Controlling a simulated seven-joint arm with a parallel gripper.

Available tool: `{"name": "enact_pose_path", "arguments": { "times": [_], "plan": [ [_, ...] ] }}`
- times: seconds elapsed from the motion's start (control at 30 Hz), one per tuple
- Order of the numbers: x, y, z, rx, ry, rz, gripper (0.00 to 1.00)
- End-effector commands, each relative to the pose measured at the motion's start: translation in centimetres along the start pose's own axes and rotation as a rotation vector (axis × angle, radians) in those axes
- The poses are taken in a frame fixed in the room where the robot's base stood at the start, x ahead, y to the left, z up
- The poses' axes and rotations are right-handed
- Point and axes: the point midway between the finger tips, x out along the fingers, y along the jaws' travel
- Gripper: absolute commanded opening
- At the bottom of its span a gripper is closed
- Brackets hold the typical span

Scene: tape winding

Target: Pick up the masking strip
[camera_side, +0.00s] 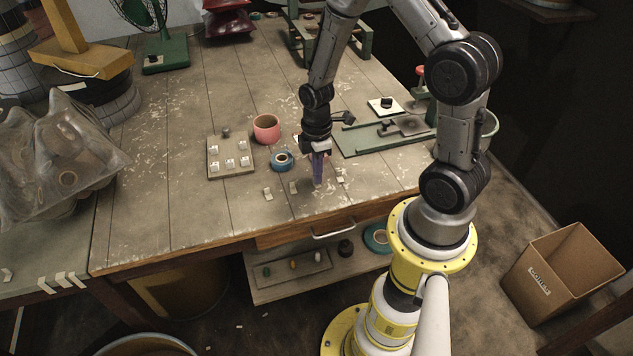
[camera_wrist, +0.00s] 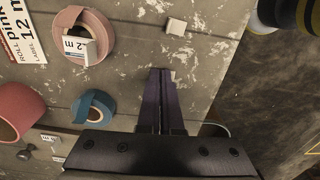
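My gripper (camera_side: 318,182) points down over the front part of the wooden table, with long purple fingers. In the wrist view its fingers (camera_wrist: 161,72) lie side by side with only a thin line between them and nothing visible in them. In the wrist view a pale square piece (camera_wrist: 176,26) lies beyond the fingertips. I cannot tell which piece is the masking strip.
A green-based fixture (camera_side: 375,138) is to the right.

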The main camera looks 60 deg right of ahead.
Motion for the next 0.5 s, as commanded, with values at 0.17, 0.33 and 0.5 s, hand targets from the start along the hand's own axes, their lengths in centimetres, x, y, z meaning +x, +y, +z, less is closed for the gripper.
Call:
{"name": "enact_pose_path", "arguments": {
  "times": [0.17, 0.33, 0.5],
  "plan": [
    [-0.02, 0.01, 0.0, 0.0, 0.0, 0.0, 0.0],
    [-0.04, 0.01, -0.01, 0.0, 0.0, 0.0, 0.0],
    [-0.63, 0.03, -0.02, 0.0, 0.001, 0.001, 0.0]
  ]
}}
